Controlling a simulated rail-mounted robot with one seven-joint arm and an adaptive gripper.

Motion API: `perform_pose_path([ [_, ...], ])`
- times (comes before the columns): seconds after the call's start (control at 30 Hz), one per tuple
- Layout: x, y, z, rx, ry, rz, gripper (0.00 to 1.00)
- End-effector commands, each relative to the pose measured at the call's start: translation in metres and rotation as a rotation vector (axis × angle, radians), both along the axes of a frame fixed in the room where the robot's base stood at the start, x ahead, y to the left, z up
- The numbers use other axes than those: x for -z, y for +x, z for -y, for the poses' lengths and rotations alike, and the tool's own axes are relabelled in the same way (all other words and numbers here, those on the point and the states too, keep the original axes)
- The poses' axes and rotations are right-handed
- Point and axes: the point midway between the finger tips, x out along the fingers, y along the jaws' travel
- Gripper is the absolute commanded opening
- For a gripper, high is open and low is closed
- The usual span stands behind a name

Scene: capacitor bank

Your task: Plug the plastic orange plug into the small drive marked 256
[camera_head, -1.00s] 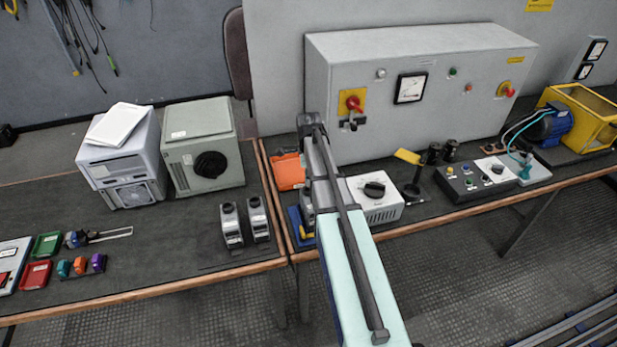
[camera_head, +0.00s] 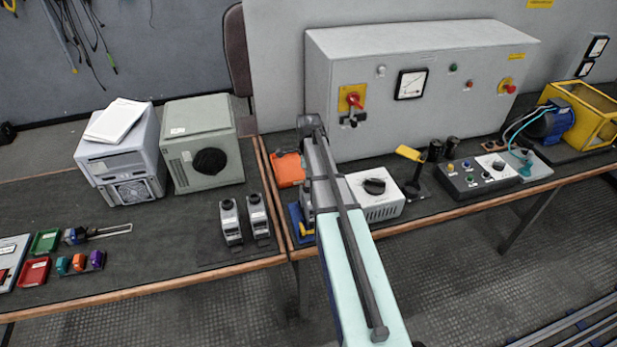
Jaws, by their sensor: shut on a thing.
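A small orange plug (camera_head: 79,262) stands between a teal plug (camera_head: 62,265) and a purple plug (camera_head: 97,259) on a dark strip at the lower left. Two small grey drives (camera_head: 231,222) and (camera_head: 259,220) stand side by side near the right end of the left table. Their markings are too small to read, so I cannot tell which is 256. My arm (camera_head: 358,262) reaches up from the bottom centre, right of the drives. My gripper and anything in it are hidden behind the arm.
A grey control cabinet (camera_head: 430,85) stands behind my arm. An orange case (camera_head: 288,169), a blue object (camera_head: 300,226) and a white dial box (camera_head: 376,195) sit close around the arm. The left table (camera_head: 170,235) is clear between the plugs and drives.

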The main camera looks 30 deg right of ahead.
Motion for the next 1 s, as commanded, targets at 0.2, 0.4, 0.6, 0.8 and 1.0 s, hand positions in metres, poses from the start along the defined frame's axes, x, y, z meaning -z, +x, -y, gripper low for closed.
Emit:
perform_pose_path([
  [0.2, 0.0049, 0.0001, 0.0000, 0.000, 0.000, 0.000, 0.00],
  [0.4, 0.0053, 0.0000, 0.0000, 0.000, 0.000, 0.000, 0.00],
  [0.6, 0.0053, 0.0000, 0.0000, 0.000, 0.000, 0.000, 0.54],
  [0.8, 0.0053, 0.0000, 0.0000, 0.000, 0.000, 0.000, 0.54],
  [1.0, 0.0009, 0.0001, 0.0000, 0.000, 0.000, 0.000, 0.54],
])
